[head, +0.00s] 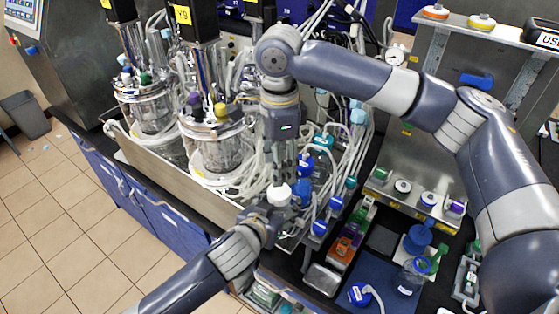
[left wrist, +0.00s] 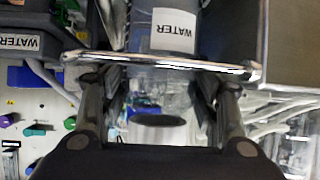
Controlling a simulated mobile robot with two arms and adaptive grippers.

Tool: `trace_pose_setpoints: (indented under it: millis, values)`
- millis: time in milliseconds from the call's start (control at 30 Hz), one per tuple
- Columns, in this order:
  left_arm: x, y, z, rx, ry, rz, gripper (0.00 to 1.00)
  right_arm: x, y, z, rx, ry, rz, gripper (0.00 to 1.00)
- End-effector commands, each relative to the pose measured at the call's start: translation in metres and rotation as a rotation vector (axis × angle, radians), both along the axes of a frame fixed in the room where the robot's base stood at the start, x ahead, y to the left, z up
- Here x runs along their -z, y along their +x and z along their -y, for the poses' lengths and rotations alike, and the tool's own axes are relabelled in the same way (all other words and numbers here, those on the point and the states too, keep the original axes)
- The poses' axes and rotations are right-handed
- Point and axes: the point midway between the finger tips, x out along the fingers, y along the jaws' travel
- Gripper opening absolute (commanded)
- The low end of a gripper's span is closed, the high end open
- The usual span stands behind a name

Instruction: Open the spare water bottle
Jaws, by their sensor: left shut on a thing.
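In the head view a bottle with a white cap (head: 279,193) stands at the front of the bench; its body is mostly hidden by my left gripper. In the left wrist view a clear bottle with a WATER label (left wrist: 174,30) is between the fingers. My left gripper (head: 268,214) is shut on this bottle, below the white cap. My right gripper (head: 284,172) points down from above, with its fingertips close over the white cap. Whether they touch the cap, and how wide they are, I cannot tell.
Two glass bioreactors (head: 218,145) with tubing stand in a metal tray to the left. Blue-capped bottles (head: 320,228) crowd close to the right. A clear bottle with a blue ring (head: 411,275) stands farther right. A metal rail (left wrist: 160,64) crosses the left wrist view.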

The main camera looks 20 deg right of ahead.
Motion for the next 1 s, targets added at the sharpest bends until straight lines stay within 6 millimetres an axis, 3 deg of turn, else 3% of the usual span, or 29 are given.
trace_pose_setpoints:
  millis: [267, 700, 1000]
  values:
    - [-0.002, 0.0, 0.001, 0.001, -0.004, 0.003, 0.0, 0.011, 0.0, 0.0, 0.091, -0.001, -0.002, 0.52]
    - [-0.002, 0.0, 0.001, 0.001, -0.004, 0.003, 0.0, 0.072, 0.0, 0.0, 0.088, 0.0, -0.001, 0.52]
    - [-0.002, 0.0, 0.001, 0.001, -0.004, 0.003, 0.0, 0.08, 0.0, 0.0, 0.087, 0.001, 0.001, 0.52]
